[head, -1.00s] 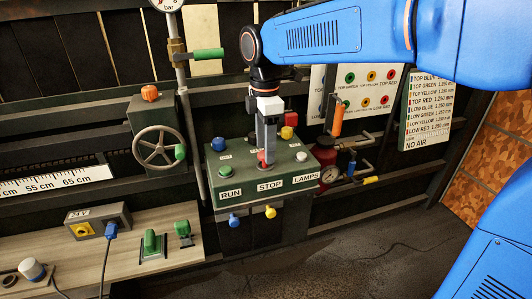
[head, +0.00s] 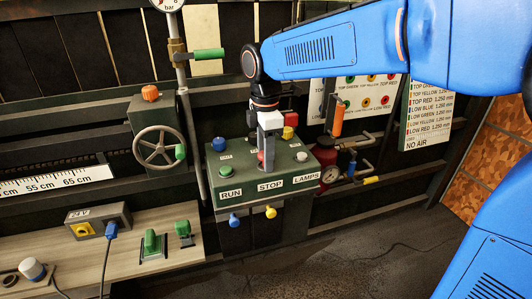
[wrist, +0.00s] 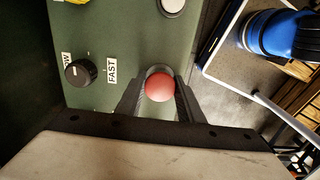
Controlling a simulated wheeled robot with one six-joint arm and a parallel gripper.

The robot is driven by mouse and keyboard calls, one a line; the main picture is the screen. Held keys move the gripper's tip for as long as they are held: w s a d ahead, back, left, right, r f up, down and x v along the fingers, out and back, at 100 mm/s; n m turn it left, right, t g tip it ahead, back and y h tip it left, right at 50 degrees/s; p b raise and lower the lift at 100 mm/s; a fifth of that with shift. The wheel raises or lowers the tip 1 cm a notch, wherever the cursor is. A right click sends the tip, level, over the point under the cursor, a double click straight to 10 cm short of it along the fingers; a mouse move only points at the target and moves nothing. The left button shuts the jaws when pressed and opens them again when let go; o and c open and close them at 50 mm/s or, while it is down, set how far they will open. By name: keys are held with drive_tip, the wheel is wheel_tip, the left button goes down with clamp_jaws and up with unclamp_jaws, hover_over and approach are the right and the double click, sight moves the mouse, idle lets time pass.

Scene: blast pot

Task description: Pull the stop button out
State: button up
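The stop button (wrist: 160,88) is a round red knob on the green control box (head: 283,182), behind the STOP label. In the head view the red knob (head: 261,159) is partly hidden by my finger. My gripper (wrist: 160,92) points down at the box with one finger on each side of the knob. The fingers stand apart around it, and their tips reach close to the panel. I cannot tell for sure whether they touch the knob.
A green RUN button (head: 225,171) and a white LAMPS button (head: 301,156) flank the stop button. A black FAST/SLOW dial (wrist: 80,72) sits nearby. A handwheel (head: 158,147) stands to the left; red pipework with a gauge (head: 330,174) is to the right.

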drive_tip(key=shift+r, duration=0.3)
idle(0.6)
idle(0.5)
drive_tip(key=o, duration=1.1)
drive_tip(key=shift+o, duration=0.6)
drive_tip(key=o, duration=0.6)
drive_tip(key=shift+r, duration=0.1)
drive_tip(key=shift+r, duration=3.9)
